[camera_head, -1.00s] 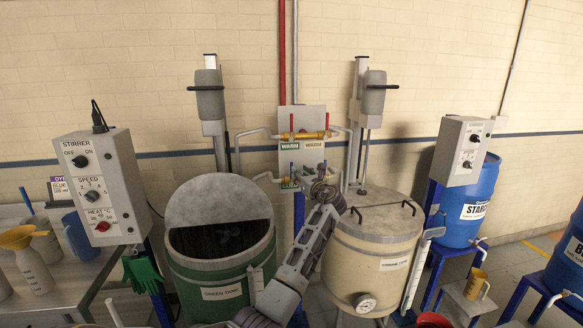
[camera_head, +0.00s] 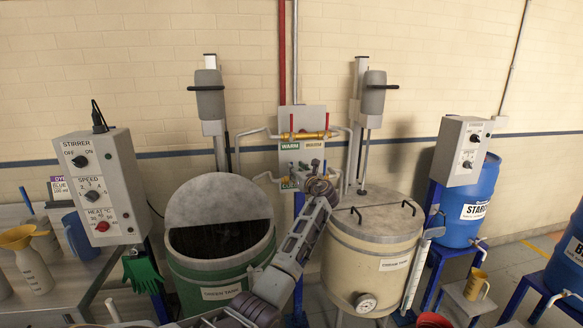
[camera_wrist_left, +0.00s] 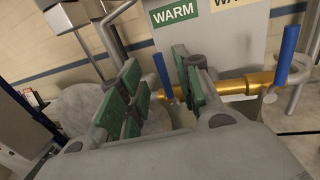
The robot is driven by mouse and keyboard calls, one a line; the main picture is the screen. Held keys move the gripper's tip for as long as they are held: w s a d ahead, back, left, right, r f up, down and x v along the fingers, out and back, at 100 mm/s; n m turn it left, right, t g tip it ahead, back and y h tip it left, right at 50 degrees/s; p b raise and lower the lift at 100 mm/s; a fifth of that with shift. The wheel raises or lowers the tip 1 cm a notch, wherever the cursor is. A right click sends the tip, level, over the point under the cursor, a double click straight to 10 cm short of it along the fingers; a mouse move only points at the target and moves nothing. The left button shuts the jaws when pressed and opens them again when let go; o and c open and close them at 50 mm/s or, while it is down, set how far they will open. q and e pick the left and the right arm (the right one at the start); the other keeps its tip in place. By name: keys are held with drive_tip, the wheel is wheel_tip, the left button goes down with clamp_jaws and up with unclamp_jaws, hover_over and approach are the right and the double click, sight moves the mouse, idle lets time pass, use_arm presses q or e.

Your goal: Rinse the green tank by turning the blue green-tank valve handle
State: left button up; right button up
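The green tank (camera_head: 240,272) stands left of centre in the head view, its grey lid raised at the back and its inside dark. Behind my arm is the valve panel with WARM labels and brass pipes. In the left wrist view, the blue green-tank valve handle (camera_wrist_left: 162,75) stands upright under the green WARM label, on the brass pipe. My left gripper (camera_wrist_left: 155,82) is open there, with green-padded fingers either side of the handle and a gap visible. In the head view, my left gripper (camera_head: 318,172) is at the panel's lower part and hides some of it. My right gripper is not in view.
A second blue handle (camera_wrist_left: 287,52) is on the right of the same brass pipe (camera_wrist_left: 246,84). The cream tank (camera_head: 368,265) stands right of my arm. The stirrer control box (camera_head: 98,188) is at the left. Grey pipes run around the panel.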

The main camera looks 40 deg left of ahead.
use_arm(q)
drive_tip(key=shift+x, duration=2.75)
clamp_jaws()
drive_tip(key=n, duration=0.1)
drive_tip(key=s+a+n, duration=0.1)
drive_tip(key=s+a+f+n, duration=0.1)
drive_tip(key=n, duration=0.1)
drive_tip(key=shift+s+h, duration=0.25)
drive_tip(key=shift+h, duration=0.05)
drive_tip(key=shift+a, duration=0.1)
